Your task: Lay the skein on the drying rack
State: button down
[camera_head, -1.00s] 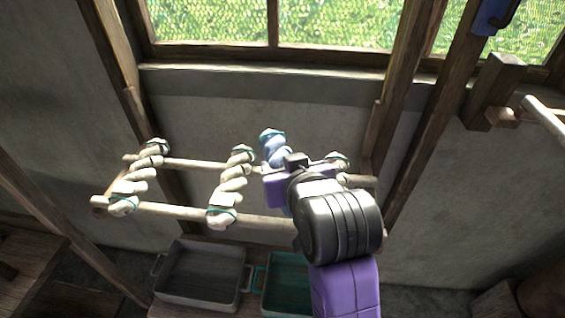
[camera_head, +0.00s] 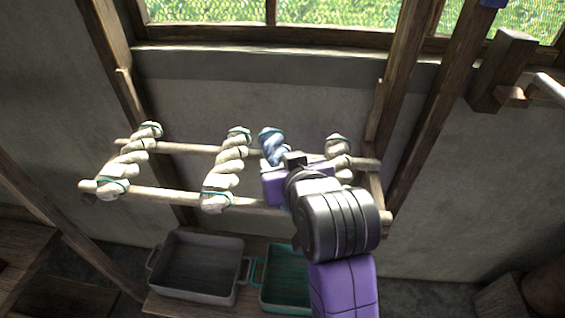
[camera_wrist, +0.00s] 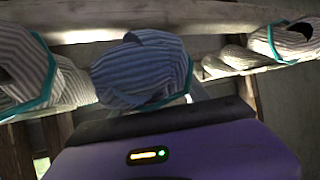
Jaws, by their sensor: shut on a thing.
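The blue skein (camera_head: 271,141), tied with teal bands, is held in my gripper (camera_head: 284,166) at the drying rack (camera_head: 178,194). It sits between two cream skeins, one on its left (camera_head: 228,170) and one on its right (camera_head: 338,150), its far end near the back rail. In the wrist view the blue skein (camera_wrist: 142,68) is just ahead of my purple gripper body, with striped skeins on both sides. My gripper is shut on it; the fingertips are mostly hidden. I cannot tell whether the skein touches the rails.
Another cream skein (camera_head: 130,160) lies at the rack's left end. A grey tray (camera_head: 200,270) and a teal tray (camera_head: 287,277) stand below on a wooden bench. Wooden posts (camera_head: 437,110) flank the rack, with the wall behind it.

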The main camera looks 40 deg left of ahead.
jog(key=shift+f, duration=0.55)
jog(key=shift+c, duration=2.4)
grip_release()
jog(key=shift+d, duration=0.1)
jog(key=shift+b+v, duration=0.75)
jog(key=shift+v, duration=3.1)
